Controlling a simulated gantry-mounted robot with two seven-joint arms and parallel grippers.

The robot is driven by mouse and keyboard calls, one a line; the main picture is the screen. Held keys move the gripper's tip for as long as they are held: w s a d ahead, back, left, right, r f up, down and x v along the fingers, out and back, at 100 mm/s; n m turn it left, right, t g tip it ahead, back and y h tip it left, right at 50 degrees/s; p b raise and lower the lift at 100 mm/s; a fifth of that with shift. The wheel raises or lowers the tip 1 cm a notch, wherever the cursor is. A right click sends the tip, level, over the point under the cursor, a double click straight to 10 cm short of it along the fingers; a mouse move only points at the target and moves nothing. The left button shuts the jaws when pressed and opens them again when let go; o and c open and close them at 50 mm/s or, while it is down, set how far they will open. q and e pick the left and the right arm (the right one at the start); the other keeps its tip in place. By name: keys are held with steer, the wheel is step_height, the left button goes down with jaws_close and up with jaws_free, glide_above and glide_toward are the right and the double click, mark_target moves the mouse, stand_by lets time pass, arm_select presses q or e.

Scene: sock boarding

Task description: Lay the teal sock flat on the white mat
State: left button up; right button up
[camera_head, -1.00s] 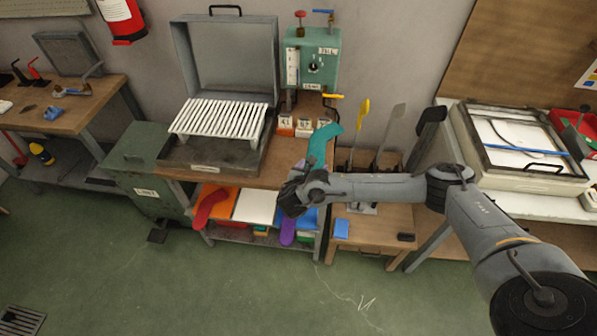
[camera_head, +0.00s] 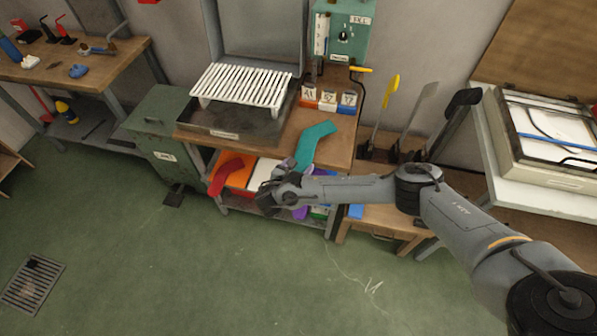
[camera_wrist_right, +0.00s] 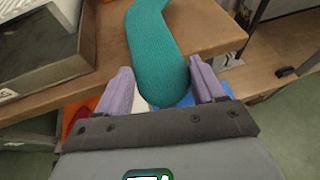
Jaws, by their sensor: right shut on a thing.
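The teal sock (camera_head: 315,142) extends over the right front part of the wooden bench top in the head view. My right gripper (camera_head: 289,168) is shut on its near end, at the bench's front edge. In the right wrist view the teal sock (camera_wrist_right: 158,45) runs away from between the two pale purple fingers (camera_wrist_right: 160,76). I cannot tell whether its far part touches the wood. The white mat (camera_head: 263,172) lies on the shelf below the bench top, partly hidden by my gripper; a sliver of it (camera_wrist_right: 140,104) shows below the sock in the wrist view. My left gripper is out of view.
A red sock (camera_head: 225,175) lies by an orange mat (camera_head: 240,176) left of the white mat. A purple item shows to its right, partly behind my arm. A dark tray with a white rack (camera_head: 240,87) and small labelled boxes (camera_head: 328,99) stand on the bench.

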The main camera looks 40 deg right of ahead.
steer(key=shift+f, duration=1.2)
steer(key=shift+f, duration=0.2)
steer(key=o, duration=0.8)
steer(key=shift+c, duration=0.2)
steer(key=shift+o, duration=0.2)
